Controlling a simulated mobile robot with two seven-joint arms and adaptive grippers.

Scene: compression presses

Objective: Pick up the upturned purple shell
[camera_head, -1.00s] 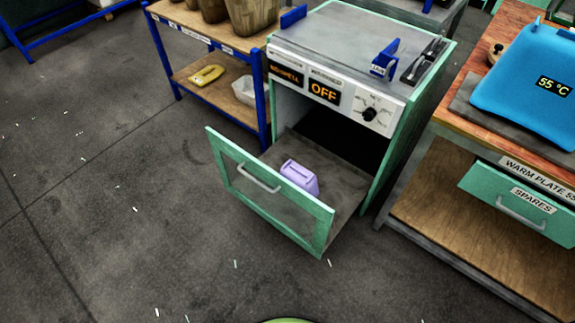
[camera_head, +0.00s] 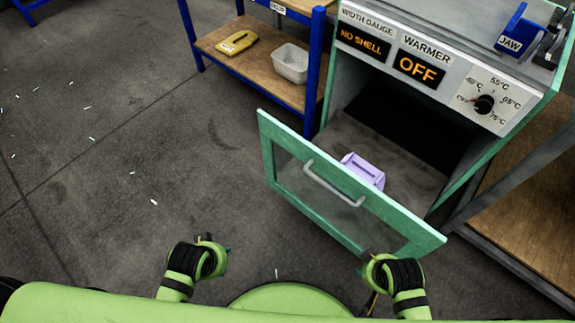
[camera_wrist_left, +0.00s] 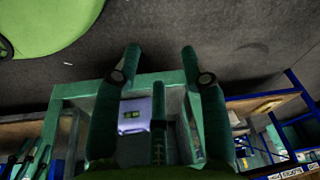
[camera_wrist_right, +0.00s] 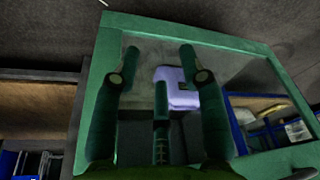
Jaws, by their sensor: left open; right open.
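The purple shell (camera_head: 364,170) lies inside the warmer's pulled-out drawer (camera_head: 318,152), behind its green-framed front with a clear pane. It also shows between the fingers in the left wrist view (camera_wrist_left: 134,116) and through the drawer front in the right wrist view (camera_wrist_right: 176,88). My left gripper (camera_wrist_left: 160,62) is open and empty. My right gripper (camera_wrist_right: 159,62) is open and empty. In the head view both arms are low at the bottom, on my side of the drawer front, apart from the shell. The fingertips are hard to make out there.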

